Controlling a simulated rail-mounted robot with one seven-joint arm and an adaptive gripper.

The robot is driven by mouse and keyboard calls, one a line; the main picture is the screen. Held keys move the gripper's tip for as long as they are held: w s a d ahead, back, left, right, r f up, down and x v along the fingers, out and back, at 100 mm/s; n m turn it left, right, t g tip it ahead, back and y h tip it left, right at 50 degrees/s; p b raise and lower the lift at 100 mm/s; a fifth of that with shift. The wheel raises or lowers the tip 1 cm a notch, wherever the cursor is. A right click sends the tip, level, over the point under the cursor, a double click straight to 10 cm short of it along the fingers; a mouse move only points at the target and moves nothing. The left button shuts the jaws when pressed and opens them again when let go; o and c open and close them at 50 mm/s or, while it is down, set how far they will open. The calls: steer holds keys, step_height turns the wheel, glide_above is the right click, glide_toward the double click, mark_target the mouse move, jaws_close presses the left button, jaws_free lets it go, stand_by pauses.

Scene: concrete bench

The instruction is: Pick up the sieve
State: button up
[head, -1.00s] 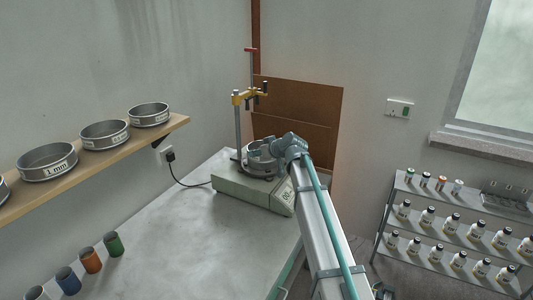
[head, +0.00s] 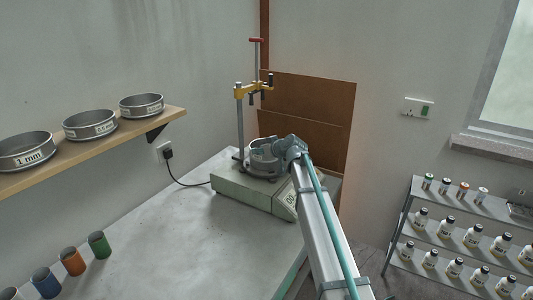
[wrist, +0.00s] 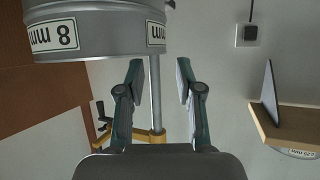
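The sieve (head: 263,161), a round metal ring, sits on the pale green shaker (head: 238,196) at the back of the bench. In the wrist view, which is upside down, its wall (wrist: 98,30) carries labels that appear to read "8 mm". My gripper (head: 276,149) is beside the sieve at its upper right in the head view and partly hides it. In the wrist view my gripper (wrist: 161,70) is open, with its two fingers apart. The sieve is off to the left of the fingers, not between them. Contact cannot be told.
The shaker's upright rod (head: 240,125) carries a yellow clamp (head: 253,89); the rod shows behind the fingers in the wrist view. Several sieves stand on the wooden wall shelf (head: 168,120). Coloured cylinders (head: 72,261) stand at the bench's left. The middle bench is clear.

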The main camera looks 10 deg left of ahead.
mark_target(254, 157)
steer(key=shift+p+x, duration=1.2)
steer(key=shift+x, duration=1.7)
steer(key=shift+s+f, duration=0.1)
steer(key=shift+c, duration=0.4)
jaws_close()
